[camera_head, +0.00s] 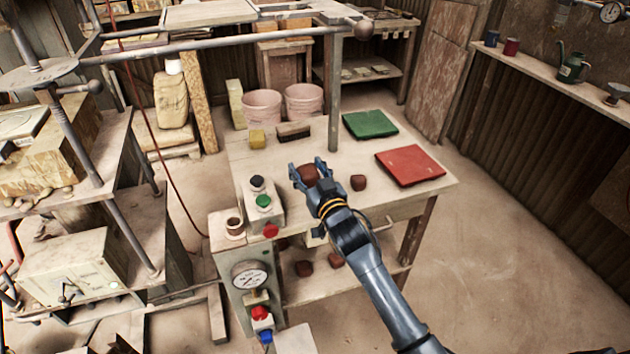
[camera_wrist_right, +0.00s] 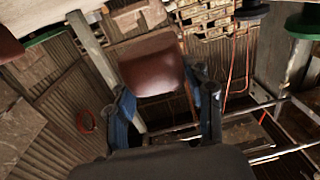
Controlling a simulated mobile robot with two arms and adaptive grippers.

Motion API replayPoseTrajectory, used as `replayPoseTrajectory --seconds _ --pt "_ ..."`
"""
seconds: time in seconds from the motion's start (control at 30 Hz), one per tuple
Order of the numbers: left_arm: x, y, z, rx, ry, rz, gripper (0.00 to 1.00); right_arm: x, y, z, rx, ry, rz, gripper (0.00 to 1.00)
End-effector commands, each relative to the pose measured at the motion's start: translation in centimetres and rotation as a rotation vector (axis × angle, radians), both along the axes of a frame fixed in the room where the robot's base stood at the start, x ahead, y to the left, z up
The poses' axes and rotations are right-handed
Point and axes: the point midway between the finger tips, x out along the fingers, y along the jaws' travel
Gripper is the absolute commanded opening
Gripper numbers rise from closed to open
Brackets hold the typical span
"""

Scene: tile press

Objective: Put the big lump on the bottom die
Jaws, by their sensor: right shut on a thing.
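My right gripper (camera_head: 308,172) is shut on a reddish-brown clay lump (camera_head: 307,175) above the workbench. In the right wrist view the lump (camera_wrist_right: 152,76) sits between the two blue fingers of the gripper (camera_wrist_right: 168,98). It looks bigger than the other brown lump (camera_head: 358,182), which lies on the bench just to its right. The press stands at the left, with a pale block (camera_head: 48,166) between its metal columns. I cannot tell for certain which part is the bottom die. My left gripper is out of view.
Several lumps lie below. Metal columns and bars surround the press.

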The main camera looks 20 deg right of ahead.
Motion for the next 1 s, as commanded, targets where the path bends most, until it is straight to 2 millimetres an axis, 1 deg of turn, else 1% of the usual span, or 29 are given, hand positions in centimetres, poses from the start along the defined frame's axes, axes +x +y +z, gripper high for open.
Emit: replayPoseTrajectory --seconds 0.1,0.27,0.33,0.37,0.47,0.5,0.57,0.97,1.0 --pt "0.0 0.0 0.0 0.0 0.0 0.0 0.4 0.8 -1.0 -1.4 -0.002 -0.003 0.0 0.1" --pt "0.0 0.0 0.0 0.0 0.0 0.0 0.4 1.2 -1.7 -2.3 -0.001 -0.005 0.0 0.1" --pt "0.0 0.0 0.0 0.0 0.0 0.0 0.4 1.6 -2.2 -3.0 -0.002 -0.004 -0.001 0.1" --pt "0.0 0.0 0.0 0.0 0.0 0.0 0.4 1.8 -2.5 -3.4 -0.002 -0.003 -0.001 0.1" --pt "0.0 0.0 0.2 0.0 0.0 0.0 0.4 1.7 -2.4 -5.0 0.001 -0.001 0.0 0.1" --pt "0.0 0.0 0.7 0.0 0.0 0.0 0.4 1.7 -2.3 -5.2 0.003 -0.003 0.0 0.1" --pt "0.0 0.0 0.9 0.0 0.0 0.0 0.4 1.7 -2.3 -5.6 0.002 -0.004 0.001 0.1" --pt "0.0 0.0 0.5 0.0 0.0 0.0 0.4 1.7 -2.4 -6.4 0.0 -0.005 0.001 0.1" --pt "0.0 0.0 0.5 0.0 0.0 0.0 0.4 1.7 -2.4 -6.4 0.0 -0.003 0.0 0.56"
